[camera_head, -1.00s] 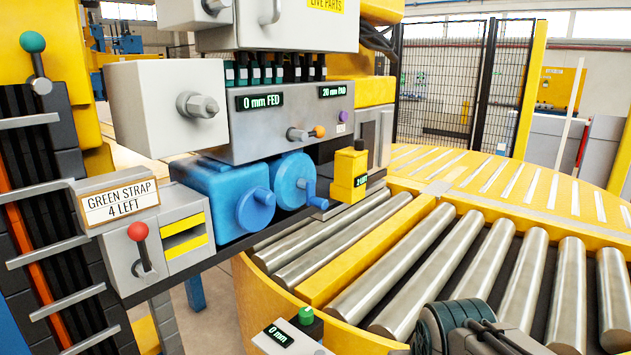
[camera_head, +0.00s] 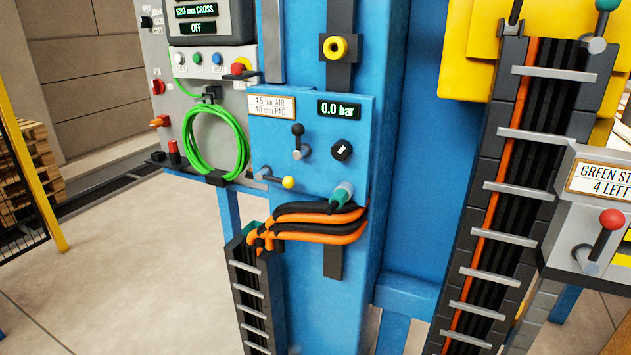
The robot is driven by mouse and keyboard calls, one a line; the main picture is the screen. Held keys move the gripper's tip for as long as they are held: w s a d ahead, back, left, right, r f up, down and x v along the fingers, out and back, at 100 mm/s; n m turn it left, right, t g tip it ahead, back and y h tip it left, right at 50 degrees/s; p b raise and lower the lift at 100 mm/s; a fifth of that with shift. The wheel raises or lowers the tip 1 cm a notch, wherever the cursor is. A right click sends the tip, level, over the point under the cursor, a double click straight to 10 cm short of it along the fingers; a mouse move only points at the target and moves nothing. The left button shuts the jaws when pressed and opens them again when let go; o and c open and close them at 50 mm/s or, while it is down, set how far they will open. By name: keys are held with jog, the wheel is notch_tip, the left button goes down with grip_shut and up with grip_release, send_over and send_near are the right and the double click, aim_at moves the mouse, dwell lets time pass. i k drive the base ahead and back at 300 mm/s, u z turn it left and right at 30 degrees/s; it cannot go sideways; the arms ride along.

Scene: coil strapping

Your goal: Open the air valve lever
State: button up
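A blue panel (camera_head: 262,220) in the middle of the head view carries the air controls. A black-knobbed lever (camera_head: 298,141) stands upright on it, and a small grey lever with a yellow ball (camera_head: 287,183) lies nearly level below, its ball to the right. I cannot tell which of them is the air valve lever. The pressure display (camera_head: 339,110) reads 0.0 bar. The sign (camera_head: 271,107) reads 4.5 bar AIR, 40 mm PAD. A black dial (camera_head: 341,150) sits right of the levers. My gripper is not in view.
Orange and black hoses (camera_head: 320,222) stick out below the levers. A green strap coil (camera_head: 215,142) hangs on the grey cabinet at left. A cable ladder (camera_head: 490,210) and red-knobbed lever (camera_head: 612,220) stand right. The floor (camera_head: 130,270) at lower left is clear.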

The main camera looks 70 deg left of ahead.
aim_at(289, 183)
jog(key=u, duration=2.7)
